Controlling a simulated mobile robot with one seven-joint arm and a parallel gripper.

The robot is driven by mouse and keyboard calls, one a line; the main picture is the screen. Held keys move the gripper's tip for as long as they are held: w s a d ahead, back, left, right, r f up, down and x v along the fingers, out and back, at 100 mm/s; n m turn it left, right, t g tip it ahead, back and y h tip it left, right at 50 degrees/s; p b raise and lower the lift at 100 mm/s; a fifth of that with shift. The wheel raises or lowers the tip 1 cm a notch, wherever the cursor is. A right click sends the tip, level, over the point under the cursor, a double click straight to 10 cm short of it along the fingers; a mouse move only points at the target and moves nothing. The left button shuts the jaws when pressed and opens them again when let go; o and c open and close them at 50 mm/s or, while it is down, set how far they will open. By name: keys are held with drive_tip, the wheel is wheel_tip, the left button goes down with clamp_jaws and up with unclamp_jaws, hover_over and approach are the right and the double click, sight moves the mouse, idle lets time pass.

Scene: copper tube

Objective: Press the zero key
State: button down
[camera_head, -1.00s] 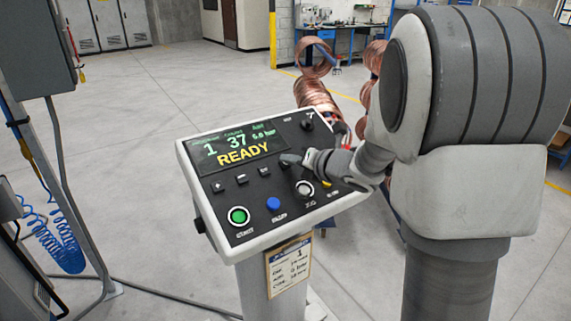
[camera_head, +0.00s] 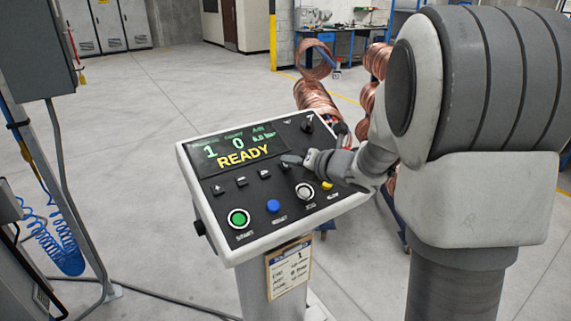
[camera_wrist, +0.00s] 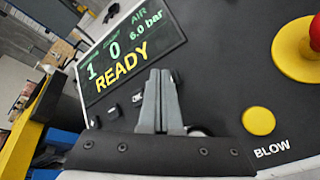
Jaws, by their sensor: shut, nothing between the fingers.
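A control panel (camera_head: 225,225) with a black face and white rim stands on a post in front of me. Its display (camera_head: 240,151) reads 1, 0, 6.0 bar and READY; it also shows in the wrist view (camera_wrist: 125,50). Below it runs a row of small black keys (camera_head: 241,181), also in the wrist view (camera_wrist: 137,97); their labels are too small to read. My gripper (camera_head: 289,160) is shut and empty, its tips at the right end of this row. In the wrist view the shut fingers (camera_wrist: 161,76) cover part of that spot; I cannot tell whether they touch a key.
A green button (camera_head: 238,218), a blue button (camera_head: 273,206), a pale knob (camera_head: 305,191) and a yellow BLOW button (camera_wrist: 258,121) sit nearby on the panel. A red knob on a yellow base (camera_wrist: 295,47) is close by. Copper coils (camera_head: 315,95) stand behind.

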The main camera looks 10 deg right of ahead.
drive_tip(key=shift+s+r, duration=0.15)
drive_tip(key=shift+r, duration=0.15)
drive_tip(key=r+p, duration=0.1)
drive_tip(key=s+r+p, duration=0.1)
drive_tip(key=r, duration=0.1)
drive_tip(key=s+d+r+p, duration=0.1)
drive_tip(key=shift+r, duration=0.3)
drive_tip(key=shift+w, duration=0.1)
idle(0.6)
